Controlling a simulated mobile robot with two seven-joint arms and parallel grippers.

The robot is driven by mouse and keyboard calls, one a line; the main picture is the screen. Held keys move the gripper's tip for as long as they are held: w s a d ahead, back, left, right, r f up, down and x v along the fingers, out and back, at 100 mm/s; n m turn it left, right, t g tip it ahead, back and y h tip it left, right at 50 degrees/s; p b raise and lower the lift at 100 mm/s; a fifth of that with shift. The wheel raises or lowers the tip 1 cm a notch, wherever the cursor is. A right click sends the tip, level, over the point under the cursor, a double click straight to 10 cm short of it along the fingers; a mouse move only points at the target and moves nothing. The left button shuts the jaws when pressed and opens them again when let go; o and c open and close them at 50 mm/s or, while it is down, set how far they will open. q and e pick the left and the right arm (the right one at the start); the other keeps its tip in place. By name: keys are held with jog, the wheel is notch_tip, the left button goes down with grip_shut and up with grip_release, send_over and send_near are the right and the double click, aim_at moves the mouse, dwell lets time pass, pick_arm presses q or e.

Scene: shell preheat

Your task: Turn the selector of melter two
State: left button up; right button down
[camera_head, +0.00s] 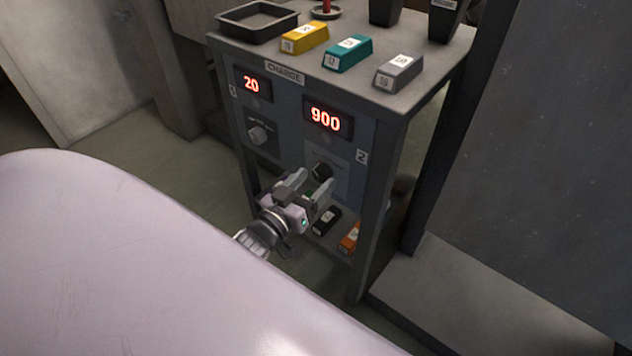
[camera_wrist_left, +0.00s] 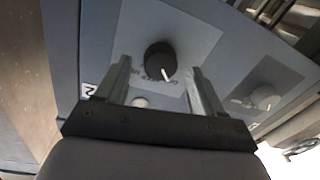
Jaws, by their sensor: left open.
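The selector of melter two is a dark round knob (camera_head: 322,171) on the right half of the cabinet front, below a red display reading 900 (camera_head: 325,119). In the left wrist view the same knob (camera_wrist_left: 161,61) has a white pointer mark. My left gripper (camera_head: 312,182) is open in front of this knob. In the left wrist view its two fingers (camera_wrist_left: 162,82) stand apart on either side of the knob's lower side. I cannot tell whether they touch it. The right gripper is not in view.
Melter one's knob (camera_head: 259,134) and its display reading 20 (camera_head: 250,84) are to the left. Yellow (camera_head: 304,38), teal (camera_head: 348,53) and grey (camera_head: 398,73) blocks and a black tray (camera_head: 257,20) sit on top. Black (camera_head: 326,219) and orange (camera_head: 350,237) blocks lie below.

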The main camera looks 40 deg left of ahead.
pick_arm(q)
jog(key=shift+w, duration=0.75)
jog(key=c, duration=1.1)
jog(key=shift+o, duration=0.2)
